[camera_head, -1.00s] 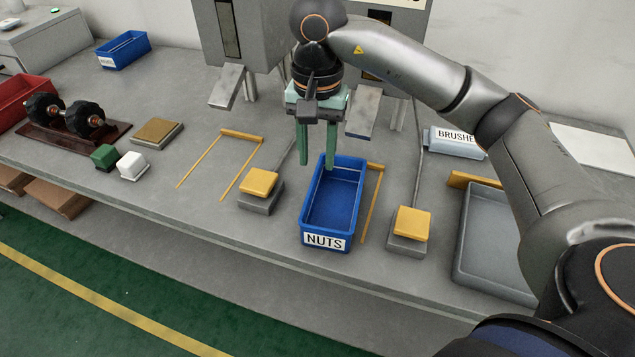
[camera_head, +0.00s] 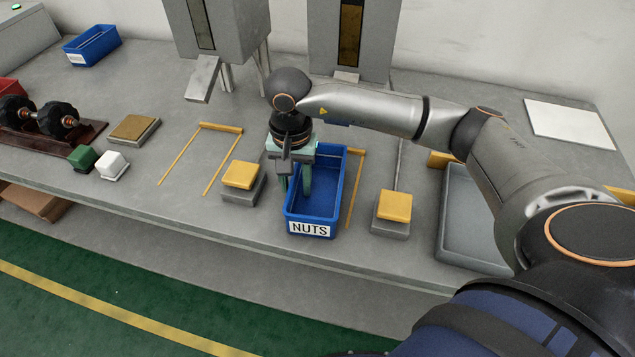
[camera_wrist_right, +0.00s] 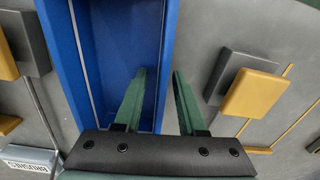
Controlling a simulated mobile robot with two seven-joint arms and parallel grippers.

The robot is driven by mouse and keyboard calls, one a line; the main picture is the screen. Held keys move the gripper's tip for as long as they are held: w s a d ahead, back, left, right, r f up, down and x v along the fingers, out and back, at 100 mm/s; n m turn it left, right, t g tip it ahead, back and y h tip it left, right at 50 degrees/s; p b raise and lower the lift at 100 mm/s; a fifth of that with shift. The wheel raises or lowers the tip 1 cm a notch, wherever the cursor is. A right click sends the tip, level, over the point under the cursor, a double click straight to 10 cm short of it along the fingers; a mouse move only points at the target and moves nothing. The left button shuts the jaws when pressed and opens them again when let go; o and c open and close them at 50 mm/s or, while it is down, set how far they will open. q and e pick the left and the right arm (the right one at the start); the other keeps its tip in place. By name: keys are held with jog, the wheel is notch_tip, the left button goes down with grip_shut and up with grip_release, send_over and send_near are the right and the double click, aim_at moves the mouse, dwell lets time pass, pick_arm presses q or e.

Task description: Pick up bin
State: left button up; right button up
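A blue bin labelled NUTS (camera_head: 324,206) stands upright on the grey workbench, and its inside looks empty. My right gripper (camera_head: 295,190) is open and points down at the bin's left long wall. In the right wrist view the bin (camera_wrist_right: 107,60) fills the left-centre. There the open fingers (camera_wrist_right: 159,75) straddle its side wall, one over the inside and one outside, with a gap between them. I cannot tell whether either finger touches the wall. My left gripper is not in view.
Yellow-topped blocks (camera_head: 241,174) and (camera_head: 394,206) stand on either side of the bin, with a thin yellow frame bar (camera_head: 356,190) close at its right. A grey tray (camera_head: 470,262) lies further right. Grey dispensers (camera_head: 225,40) stand behind. Another blue bin (camera_head: 92,46) is back left.

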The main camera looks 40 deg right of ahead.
jog(key=shift+f, duration=0.3)
grip_shut()
dwell(1.2)
